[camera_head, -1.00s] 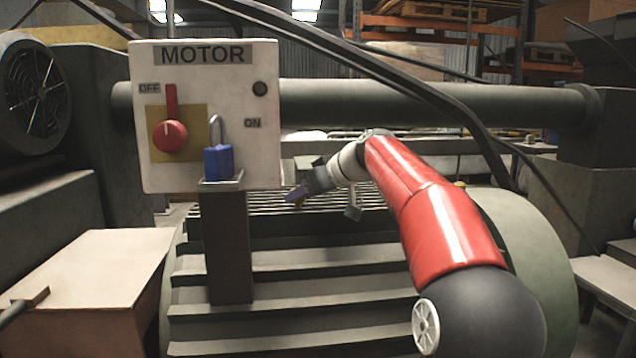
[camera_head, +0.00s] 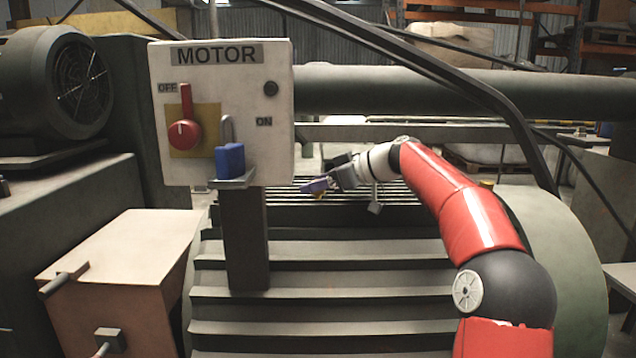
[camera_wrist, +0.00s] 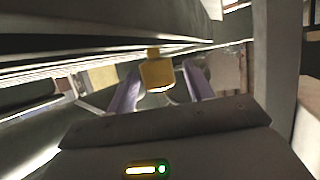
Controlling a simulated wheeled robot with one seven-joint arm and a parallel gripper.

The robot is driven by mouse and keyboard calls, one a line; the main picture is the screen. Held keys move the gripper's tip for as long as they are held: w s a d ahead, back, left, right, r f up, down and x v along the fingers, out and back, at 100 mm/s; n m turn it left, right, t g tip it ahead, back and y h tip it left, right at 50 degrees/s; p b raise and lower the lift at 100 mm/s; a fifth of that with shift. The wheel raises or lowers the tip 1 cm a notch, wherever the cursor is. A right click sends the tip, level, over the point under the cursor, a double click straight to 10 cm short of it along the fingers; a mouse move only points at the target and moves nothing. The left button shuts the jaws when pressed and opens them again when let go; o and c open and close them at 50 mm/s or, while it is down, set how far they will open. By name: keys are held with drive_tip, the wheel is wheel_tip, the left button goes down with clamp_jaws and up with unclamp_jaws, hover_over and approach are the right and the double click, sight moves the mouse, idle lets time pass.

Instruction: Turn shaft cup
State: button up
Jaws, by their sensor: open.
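A small yellow piece, which looks like the shaft cup (camera_wrist: 157,74), shows in the wrist view between the two purple fingers of my gripper (camera_wrist: 160,80). The fingers are open, one on each side of it. I cannot tell whether either finger touches it. In the head view my gripper (camera_head: 314,186) is low over the slatted top of the machine, right of the motor box. A yellow bit of the cup (camera_head: 319,195) shows just under the fingers, mostly hidden by them.
A white motor switch box (camera_head: 225,160) with a red knob and a blue padlock (camera_head: 230,160) stands on a post left of my gripper. A thick pipe (camera_head: 400,90) and a slanting dark bar (camera_head: 470,90) run behind and above my arm. Ribbed steps (camera_head: 330,285) lie in front.

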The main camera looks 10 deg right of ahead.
drive_tip(key=c, duration=1)
drive_tip(key=shift+f, duration=0.1)
drive_tip(key=shift+f+m+t+b, duration=0.1)
drive_tip(key=shift+m+t+b, duration=0.2)
drive_tip(key=shift+b, duration=0.3)
